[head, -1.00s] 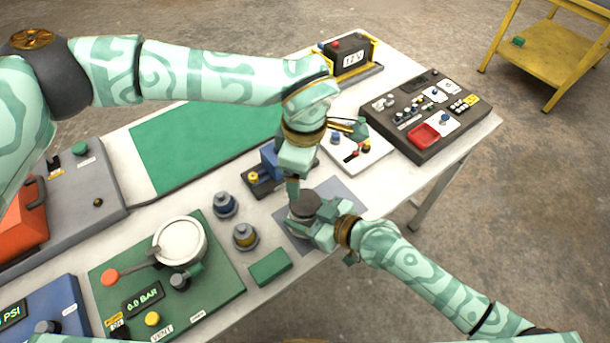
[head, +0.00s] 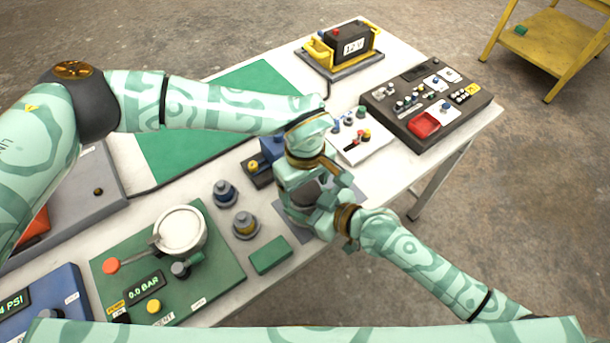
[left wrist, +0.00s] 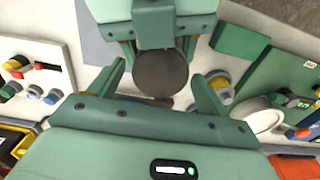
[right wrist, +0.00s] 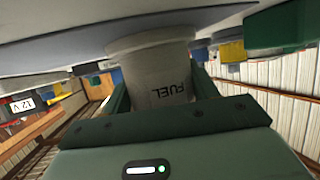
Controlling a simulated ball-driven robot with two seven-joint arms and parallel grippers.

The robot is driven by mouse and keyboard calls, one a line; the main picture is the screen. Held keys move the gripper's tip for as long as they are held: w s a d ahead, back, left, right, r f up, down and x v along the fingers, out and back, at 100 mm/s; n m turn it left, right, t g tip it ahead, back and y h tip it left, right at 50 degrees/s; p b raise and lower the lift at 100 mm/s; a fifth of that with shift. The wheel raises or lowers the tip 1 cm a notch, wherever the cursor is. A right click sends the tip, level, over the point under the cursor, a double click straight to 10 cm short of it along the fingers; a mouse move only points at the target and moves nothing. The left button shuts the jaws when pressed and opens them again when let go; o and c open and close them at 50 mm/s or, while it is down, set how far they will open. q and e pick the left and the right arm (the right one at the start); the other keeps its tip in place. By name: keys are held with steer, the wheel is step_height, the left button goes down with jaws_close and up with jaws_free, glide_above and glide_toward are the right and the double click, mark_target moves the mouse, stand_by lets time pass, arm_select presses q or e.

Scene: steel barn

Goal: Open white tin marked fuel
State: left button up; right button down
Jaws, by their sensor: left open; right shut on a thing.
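The white tin marked FUEL (right wrist: 158,78) is upright, its label upside down in the right wrist view. My right gripper (right wrist: 160,90) is shut on its side. A round dark lid (left wrist: 162,73) tops the tin. In the head view, the lid (head: 305,191) shows between the grippers, and the tin's body is hidden. My left gripper (left wrist: 158,70) is open over the lid, one finger on each side. I cannot tell whether its fingers touch the lid.
A green panel (head: 215,270) with a white round gauge stands left, beside two grey knobbed posts (head: 245,224). A green block (head: 270,254) lies near the front edge. A white switch plate (head: 372,150) and dark control box (head: 400,125) stand right. A battery (head: 352,45) is behind.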

arm_select(q)
steer(key=c, duration=1)
steer(key=n, duration=0.5)
steer(key=shift+n, duration=0.4)
steer(key=n, duration=0.4)
steer(key=shift+n, duration=0.3)
steer(key=n, duration=0.3)
steer(key=o, duration=1.1)
steer(key=shift+s, duration=0.15)
